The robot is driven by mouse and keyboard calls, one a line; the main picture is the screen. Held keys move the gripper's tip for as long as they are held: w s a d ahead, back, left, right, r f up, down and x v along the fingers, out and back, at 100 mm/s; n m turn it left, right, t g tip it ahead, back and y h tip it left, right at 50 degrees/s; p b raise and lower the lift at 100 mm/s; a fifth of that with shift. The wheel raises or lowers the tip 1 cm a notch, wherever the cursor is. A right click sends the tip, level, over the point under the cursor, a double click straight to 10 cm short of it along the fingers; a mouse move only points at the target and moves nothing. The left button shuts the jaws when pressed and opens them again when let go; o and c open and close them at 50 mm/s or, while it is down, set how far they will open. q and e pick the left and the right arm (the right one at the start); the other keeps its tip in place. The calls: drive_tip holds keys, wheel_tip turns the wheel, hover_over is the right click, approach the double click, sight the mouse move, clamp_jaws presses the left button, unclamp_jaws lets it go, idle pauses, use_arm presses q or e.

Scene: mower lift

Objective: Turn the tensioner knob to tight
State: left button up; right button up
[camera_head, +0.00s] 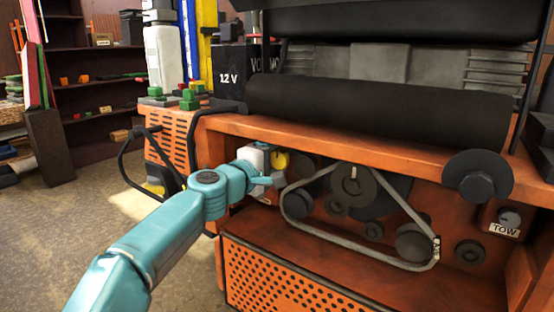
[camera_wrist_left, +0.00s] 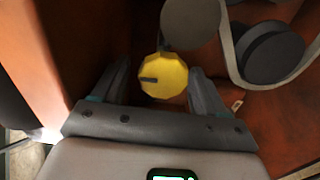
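The yellow tensioner knob (camera_wrist_left: 165,76) is many-sided with a dark mark on its left part. In the left wrist view it sits between the two fingers of my left gripper (camera_wrist_left: 160,80). The fingers are spread, with a small gap visible on each side of the knob. In the head view my left gripper (camera_head: 271,176) is at the left end of the open orange bay, and the knob (camera_head: 280,160) is partly hidden behind it. I cannot tell how deep the fingertips reach around the knob. My right gripper is not in view.
A grey belt (camera_head: 333,253) runs around dark pulleys right of the knob, close to my left gripper. A knob labelled TOW (camera_head: 509,218) is at the right. The orange mower body (camera_head: 270,125) edges the bay above. A 12 V battery (camera_head: 230,77) stands behind.

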use_arm(q)
drive_tip(key=shift+s+a+f+b, duration=0.2)
drive_tip(key=shift+s+a+b, duration=0.1)
drive_tip(key=shift+s+b, duration=0.2)
drive_tip(key=b+v, duration=0.6)
drive_tip(key=v, duration=0.9)
drive_tip(key=shift+r, duration=0.2)
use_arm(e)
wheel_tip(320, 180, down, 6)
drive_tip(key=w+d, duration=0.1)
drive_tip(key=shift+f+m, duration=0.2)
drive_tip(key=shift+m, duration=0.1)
use_arm(q)
drive_tip(key=shift+s+a, duration=0.1)
drive_tip(key=shift+s, duration=0.05)
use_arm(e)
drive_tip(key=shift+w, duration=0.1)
